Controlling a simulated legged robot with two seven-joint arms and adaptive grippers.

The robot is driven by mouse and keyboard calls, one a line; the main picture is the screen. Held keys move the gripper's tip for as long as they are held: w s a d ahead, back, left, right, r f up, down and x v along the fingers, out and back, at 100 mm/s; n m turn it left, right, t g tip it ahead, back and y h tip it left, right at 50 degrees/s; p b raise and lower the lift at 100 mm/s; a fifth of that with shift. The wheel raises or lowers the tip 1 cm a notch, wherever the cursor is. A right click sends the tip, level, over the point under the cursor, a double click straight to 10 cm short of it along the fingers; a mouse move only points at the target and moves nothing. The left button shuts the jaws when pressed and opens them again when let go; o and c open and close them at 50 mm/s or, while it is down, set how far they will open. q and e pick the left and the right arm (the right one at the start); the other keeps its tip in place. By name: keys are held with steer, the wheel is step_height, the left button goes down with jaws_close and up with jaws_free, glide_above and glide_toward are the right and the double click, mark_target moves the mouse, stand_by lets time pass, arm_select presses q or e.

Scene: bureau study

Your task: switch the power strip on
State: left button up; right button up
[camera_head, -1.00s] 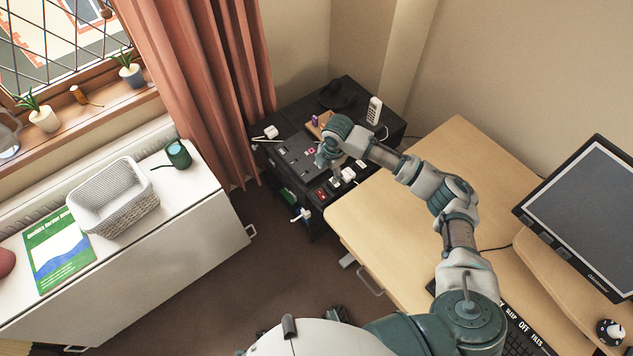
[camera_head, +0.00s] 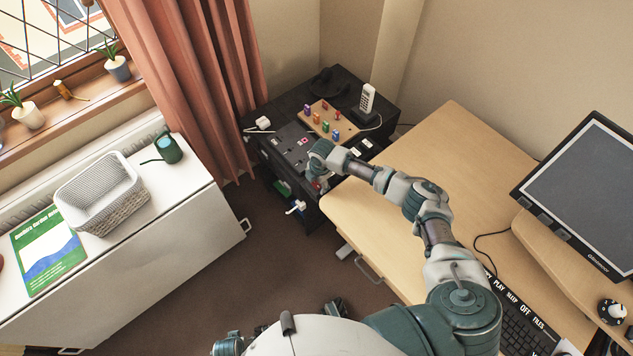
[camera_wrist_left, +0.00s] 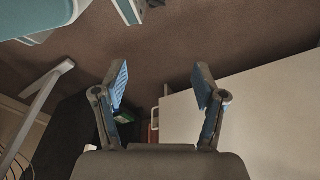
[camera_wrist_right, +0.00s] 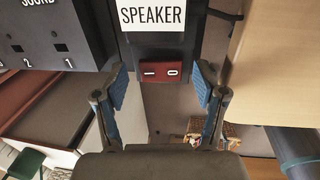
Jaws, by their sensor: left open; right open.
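The power strip is a black bar on the dark cabinet. In the right wrist view its end carries a red rocker switch (camera_wrist_right: 162,72) marked with a line and a circle, below a white SPEAKER label (camera_wrist_right: 152,15). Which side of the rocker is down cannot be told. My right gripper (camera_wrist_right: 162,90) is open and empty, its fingertips either side of the switch end; contact cannot be told. In the head view the right gripper (camera_head: 317,182) is at the cabinet's front edge and hides most of the strip. My left gripper (camera_wrist_left: 160,80) is open and empty above the floor.
A dark panel with sockets (camera_head: 291,148) lies left of the strip. Behind are a wooden board with coloured pegs (camera_head: 318,113) and a white phone (camera_head: 367,100). The wooden desk (camera_head: 450,155) stands close on the right. Brown floor (camera_head: 250,255) is clear in front.

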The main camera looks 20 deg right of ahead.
steer(key=shift+c, duration=0.3)
steer(key=shift+d, duration=0.1)
steer(key=c, duration=1.1)
steer(key=shift+w, duration=0.1)
steer(key=shift+g+b, duration=0.3)
steer(key=shift+g, duration=0.2)
steer(key=shift+h, duration=0.3)
arm_select(q)
steer(key=shift+w+r, duration=0.25)
steer(key=shift+r, duration=0.25)
steer(key=shift+w+r, duration=0.2)
steer(key=shift+r, duration=0.25)
steer(key=shift+d, duration=0.1)
arm_select(e)
steer(key=o, duration=1.2)
steer(key=shift+c, duration=0.2)
steer(key=shift+r, duration=0.15)
